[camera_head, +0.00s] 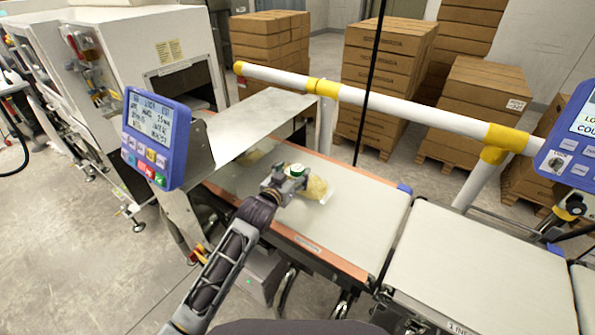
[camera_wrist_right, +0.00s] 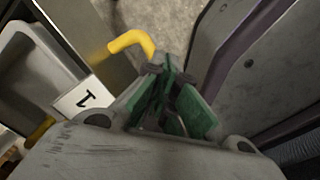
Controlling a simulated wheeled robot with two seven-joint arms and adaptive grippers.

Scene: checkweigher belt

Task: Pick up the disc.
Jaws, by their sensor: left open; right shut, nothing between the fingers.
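A small round disc, white with a green top (camera_head: 296,170), shows at the far side of my left gripper (camera_head: 287,184) in the head view. My left gripper is open over the checkweigher belt (camera_head: 345,222), with its fingers close to the disc. I cannot tell whether they touch it. A clear bag with yellow contents (camera_head: 316,188) lies on the belt just right of the gripper and partly behind it. My right gripper (camera_wrist_right: 165,100), with green finger pads, is shut and empty in the right wrist view. The disc is not visible in that view.
A blue display unit (camera_head: 155,138) stands left of the belt. A white rail with yellow joints (camera_head: 400,105) crosses behind it. A second belt (camera_head: 475,265) on the right is clear. Stacked cartons (camera_head: 385,60) stand on pallets behind.

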